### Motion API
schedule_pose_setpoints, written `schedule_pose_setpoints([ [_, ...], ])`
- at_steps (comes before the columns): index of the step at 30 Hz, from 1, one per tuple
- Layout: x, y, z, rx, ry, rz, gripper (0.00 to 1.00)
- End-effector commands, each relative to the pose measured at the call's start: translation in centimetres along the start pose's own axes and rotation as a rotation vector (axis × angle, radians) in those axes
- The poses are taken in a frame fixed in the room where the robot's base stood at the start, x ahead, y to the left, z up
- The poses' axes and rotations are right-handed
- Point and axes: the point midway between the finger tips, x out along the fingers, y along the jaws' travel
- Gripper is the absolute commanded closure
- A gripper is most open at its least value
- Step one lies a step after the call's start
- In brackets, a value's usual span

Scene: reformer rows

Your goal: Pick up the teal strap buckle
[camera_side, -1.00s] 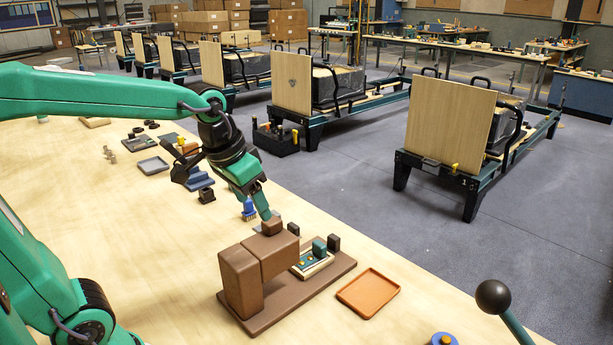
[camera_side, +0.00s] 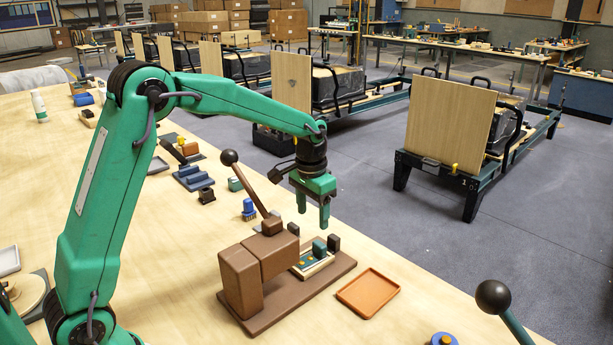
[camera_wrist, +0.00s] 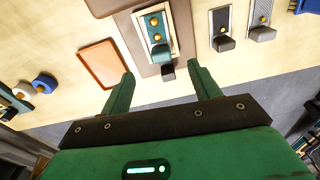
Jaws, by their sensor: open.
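A teal piece with gold studs, which looks like the strap buckle (camera_side: 312,260), lies in a cream frame on the brown fixture's base. It also shows in the wrist view (camera_wrist: 155,27) at the top centre. A taller teal block (camera_side: 319,248) stands at its end, with a dark block (camera_side: 333,243) beyond. My gripper (camera_side: 313,215) points straight down above the fixture, open and empty, apart from everything below. In the wrist view, its spread fingers (camera_wrist: 161,72) flank the dark block, with the teal block and studded piece further up.
The brown fixture (camera_side: 240,283) has a thick clamp body and a leaning lever with a round knob (camera_side: 229,157). An orange tray (camera_side: 368,293) lies to its right. A blue brush-like item (camera_side: 249,209) stands behind. Bare table lies left of the fixture.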

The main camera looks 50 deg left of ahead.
Motion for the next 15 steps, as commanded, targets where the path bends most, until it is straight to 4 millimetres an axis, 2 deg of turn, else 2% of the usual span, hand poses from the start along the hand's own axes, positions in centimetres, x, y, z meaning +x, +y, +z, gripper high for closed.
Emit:
schedule_pose_setpoints([
  [1, 1.0, -0.1, -0.6, 0.001, -0.014, 0.001, 0.38],
  [6, 2.9, -0.4, -1.6, 0.004, -0.04, 0.004, 0.38],
  [15, 3.5, -0.4, -1.9, 0.006, -0.047, 0.005, 0.38],
])
